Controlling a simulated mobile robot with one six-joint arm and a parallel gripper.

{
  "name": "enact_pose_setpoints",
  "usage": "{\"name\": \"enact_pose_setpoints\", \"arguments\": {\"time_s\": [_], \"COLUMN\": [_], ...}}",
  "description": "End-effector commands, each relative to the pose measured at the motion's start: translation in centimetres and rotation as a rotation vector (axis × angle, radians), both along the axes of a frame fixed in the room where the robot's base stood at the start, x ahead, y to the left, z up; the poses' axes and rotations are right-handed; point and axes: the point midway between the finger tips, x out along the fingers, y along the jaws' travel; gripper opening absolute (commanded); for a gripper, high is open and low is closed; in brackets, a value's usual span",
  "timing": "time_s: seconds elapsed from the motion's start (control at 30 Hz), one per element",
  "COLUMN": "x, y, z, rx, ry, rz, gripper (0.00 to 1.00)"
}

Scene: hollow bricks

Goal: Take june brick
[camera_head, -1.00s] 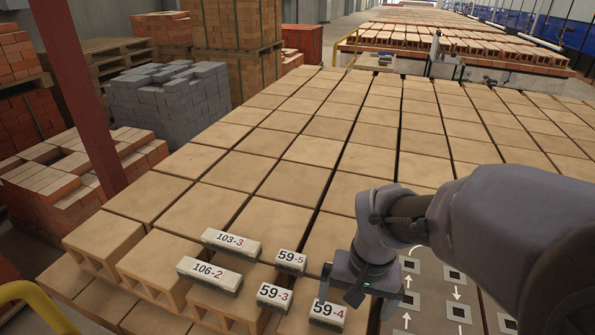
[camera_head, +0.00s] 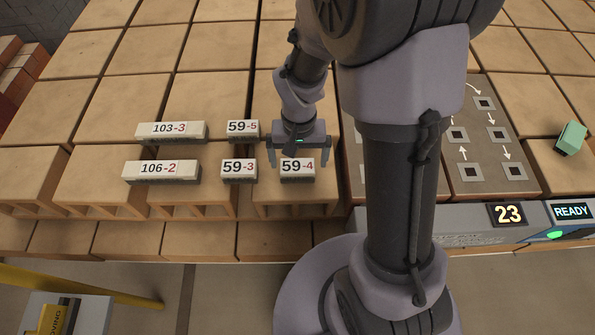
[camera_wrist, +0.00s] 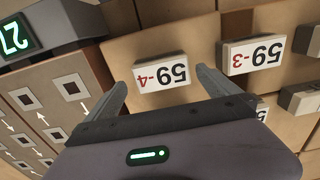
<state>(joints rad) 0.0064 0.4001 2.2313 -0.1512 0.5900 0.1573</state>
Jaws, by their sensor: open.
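Several small bricks with white tops and dark lower sides stand on the tan hollow blocks. Their labels read 59-4 (camera_head: 297,168), 59-3 (camera_head: 239,170), 59-5 (camera_head: 243,130), 103-3 (camera_head: 171,132) and 106-2 (camera_head: 161,170). I see no label reading "june". My gripper (camera_head: 300,157) is open and empty, just behind and over brick 59-4. In the wrist view, brick 59-4 (camera_wrist: 161,72) shows upside down between and just beyond the fingertips. Brick 59-3 (camera_wrist: 251,54) lies just right of the right finger there.
A panel with square marks and arrows (camera_head: 492,152) lies right of the bricks. A green block (camera_head: 570,139) stands at far right. A yellow rail (camera_head: 95,285) crosses the lower left.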

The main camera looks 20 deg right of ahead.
Motion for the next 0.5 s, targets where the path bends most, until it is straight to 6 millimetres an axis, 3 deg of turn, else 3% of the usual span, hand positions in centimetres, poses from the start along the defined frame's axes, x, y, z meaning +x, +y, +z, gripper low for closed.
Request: {"name": "enact_pose_setpoints", "arguments": {"time_s": [0.23,0.43,0.5], "x": [0.0,0.1,0.1], "y": [0.2,0.2,0.2], "z": [-4.8,-4.7,-4.7], "rx": [0.0,0.0,0.0], "ry": [0.004,0.001,0.001], "rz": [0.0,0.0,0.0], "gripper": [1.0,1.0,0.88]}}
